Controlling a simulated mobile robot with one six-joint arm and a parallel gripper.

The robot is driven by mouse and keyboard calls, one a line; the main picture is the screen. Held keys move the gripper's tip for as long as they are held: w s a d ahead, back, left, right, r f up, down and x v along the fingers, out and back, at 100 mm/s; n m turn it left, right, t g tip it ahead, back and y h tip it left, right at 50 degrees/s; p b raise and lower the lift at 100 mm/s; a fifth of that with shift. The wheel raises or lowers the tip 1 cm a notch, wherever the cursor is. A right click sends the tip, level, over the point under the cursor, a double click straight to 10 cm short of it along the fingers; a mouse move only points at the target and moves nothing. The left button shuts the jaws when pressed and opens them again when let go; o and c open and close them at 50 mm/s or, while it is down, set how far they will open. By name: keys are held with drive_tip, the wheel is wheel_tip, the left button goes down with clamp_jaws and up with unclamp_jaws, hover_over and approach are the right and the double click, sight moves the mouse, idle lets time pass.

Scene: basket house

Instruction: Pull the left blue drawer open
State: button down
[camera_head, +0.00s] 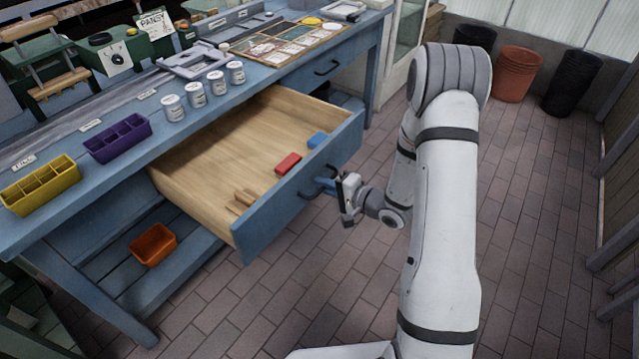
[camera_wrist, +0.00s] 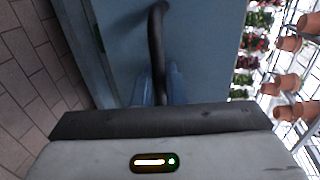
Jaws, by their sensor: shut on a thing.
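The left blue drawer (camera_head: 262,216) is pulled far out of the blue workbench, and its wooden inside shows. Inside lie a red block (camera_head: 288,163), a blue block (camera_head: 317,140) and a few small wooden pieces (camera_head: 242,199). My gripper (camera_head: 325,184) is at the middle of the drawer front, shut on the dark handle. In the wrist view the handle (camera_wrist: 157,50) runs down between my blue fingertips (camera_wrist: 160,88), against the blue drawer front (camera_wrist: 205,45). The fingers hide part of the handle.
A second drawer (camera_head: 325,69) to the right is closed. Yellow (camera_head: 40,186) and purple (camera_head: 118,138) trays and white jars (camera_head: 197,95) stand on the bench. An orange bin (camera_head: 152,245) sits on the lower shelf. Pots (camera_head: 515,74) stand at the back; the brick floor in front is clear.

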drive_tip(key=shift+w, duration=0.1)
drive_tip(key=c, duration=1.6)
unclamp_jaws()
drive_tip(key=p+v, duration=0.1)
drive_tip(key=v, duration=0.6)
drive_tip(key=shift+s+d, duration=0.25)
drive_tip(key=shift+r, duration=0.1)
